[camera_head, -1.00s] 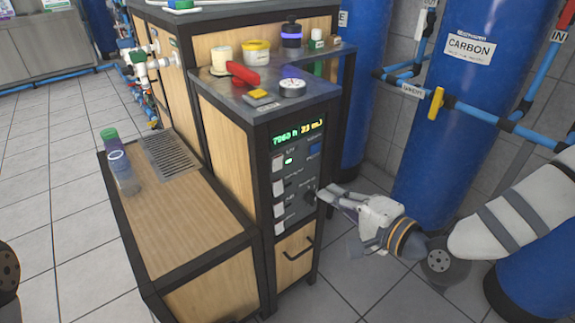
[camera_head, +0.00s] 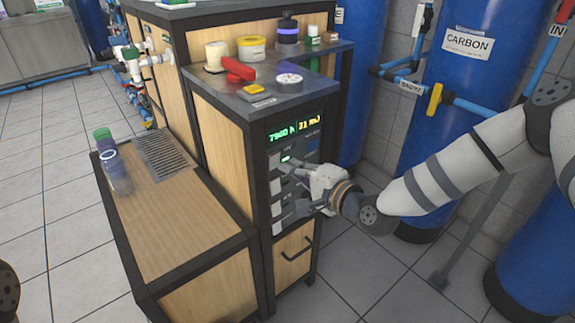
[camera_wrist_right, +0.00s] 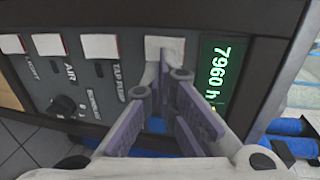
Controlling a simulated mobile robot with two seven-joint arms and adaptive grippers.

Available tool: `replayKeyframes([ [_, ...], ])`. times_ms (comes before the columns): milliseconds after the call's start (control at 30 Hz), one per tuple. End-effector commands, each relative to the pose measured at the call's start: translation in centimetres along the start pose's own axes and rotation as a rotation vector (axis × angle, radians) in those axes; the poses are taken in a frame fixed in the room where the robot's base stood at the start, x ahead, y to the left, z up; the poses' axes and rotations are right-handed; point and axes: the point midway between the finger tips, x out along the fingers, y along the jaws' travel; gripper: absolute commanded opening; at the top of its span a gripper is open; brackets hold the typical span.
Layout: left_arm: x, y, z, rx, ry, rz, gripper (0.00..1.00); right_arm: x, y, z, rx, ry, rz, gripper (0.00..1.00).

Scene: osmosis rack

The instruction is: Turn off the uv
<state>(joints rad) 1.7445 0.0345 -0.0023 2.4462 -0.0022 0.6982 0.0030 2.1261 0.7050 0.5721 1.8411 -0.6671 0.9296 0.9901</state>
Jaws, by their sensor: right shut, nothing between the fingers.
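The control panel (camera_head: 311,150) is on the front of the cabinet, with a lit display (camera_head: 295,131) at its top. White switches run down its left side. The top one, the UV switch (camera_head: 275,161), has a lit green lamp (camera_head: 286,158) beside it. My right gripper (camera_head: 293,171) is shut and empty in front of the upper panel. In the right wrist view my gripper fingers (camera_wrist_right: 165,73) reach towards the white switch nearest the display (camera_wrist_right: 222,75) and partly hide its label. I cannot tell whether they touch it. My left gripper is not in view.
In the right wrist view, switches labelled TAP PUMP (camera_wrist_right: 101,46), AIR (camera_wrist_right: 48,44) and LIGHT (camera_wrist_right: 12,44) sit beside it, with a black knob (camera_wrist_right: 64,106). A low wooden bench (camera_head: 180,215) stands left of the cabinet. A blue carbon tank (camera_head: 455,90) and pipes stand right.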

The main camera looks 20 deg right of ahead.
Motion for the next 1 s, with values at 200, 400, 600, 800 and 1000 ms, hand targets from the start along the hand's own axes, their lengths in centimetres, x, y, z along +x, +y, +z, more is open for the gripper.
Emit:
replayKeyframes([
  [200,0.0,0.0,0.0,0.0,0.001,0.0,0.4,1.6,-0.6,0.0,0.0,0.0,-0.001,0.0],
  [400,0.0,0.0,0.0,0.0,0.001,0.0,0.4,1.7,-0.7,0.0,0.0,0.0,-0.001,0.0],
  [600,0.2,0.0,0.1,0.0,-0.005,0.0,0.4,2.5,-1.3,0.0,-0.003,-0.001,0.006,0.0],
  [800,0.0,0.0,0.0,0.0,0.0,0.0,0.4,2.5,-1.2,0.0,-0.002,0.0,0.02,0.0],
  [1000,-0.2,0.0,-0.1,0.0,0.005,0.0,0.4,2.4,-1.5,0.4,-0.003,-0.002,0.019,0.0],
])
